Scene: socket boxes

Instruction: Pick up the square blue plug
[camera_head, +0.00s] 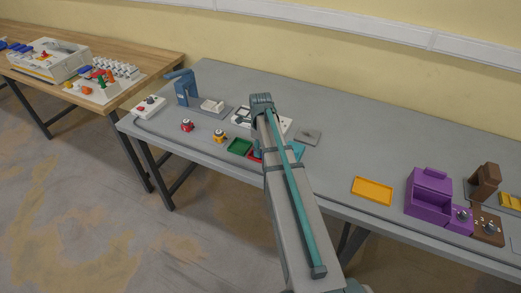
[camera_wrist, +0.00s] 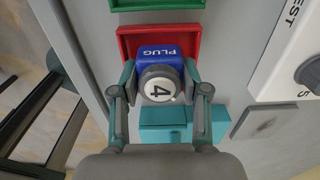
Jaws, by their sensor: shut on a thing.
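A green tray (camera_head: 239,147) lies beside the red one. A teal block (camera_wrist: 213,124) is close below the gripper in the wrist view. A white TEST box (camera_wrist: 294,60) stands to the right. A yellow tray (camera_head: 372,190) and purple box (camera_head: 430,205) stand further right on the grey table.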

